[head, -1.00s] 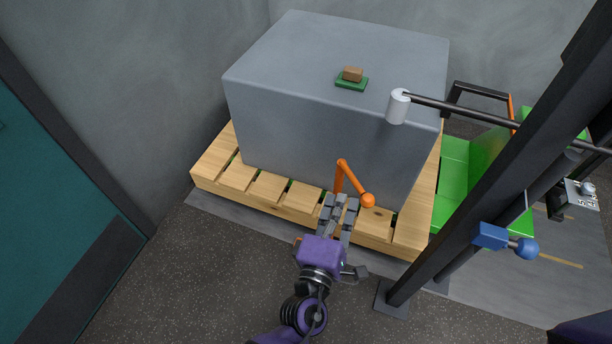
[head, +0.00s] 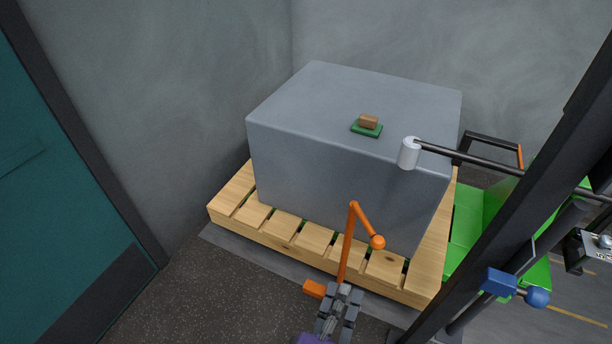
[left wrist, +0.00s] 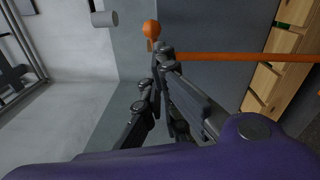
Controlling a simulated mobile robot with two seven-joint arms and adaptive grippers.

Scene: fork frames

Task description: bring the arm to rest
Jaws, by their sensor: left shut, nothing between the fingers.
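My left gripper (head: 340,296) is at the bottom middle of the head view, low in front of the wooden pallet. Its grey fingers are closed with nothing between them, and its purple body is mostly cut off by the frame's lower edge. In the left wrist view the gripper (left wrist: 158,75) points toward an orange lever (left wrist: 240,57) with a ball end. The same orange lever (head: 347,245) stands in front of the pallet in the head view, just beyond the fingertips. I cannot tell whether they touch. My right gripper is not in view.
A large grey block (head: 340,185) sits on the wooden pallet (head: 230,215). A brown piece on a green base (head: 367,130) lies on top. A dark post (head: 520,190) with a blue knob (head: 537,297) stands at right. A teal door (head: 60,190) is at left; floor before it is clear.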

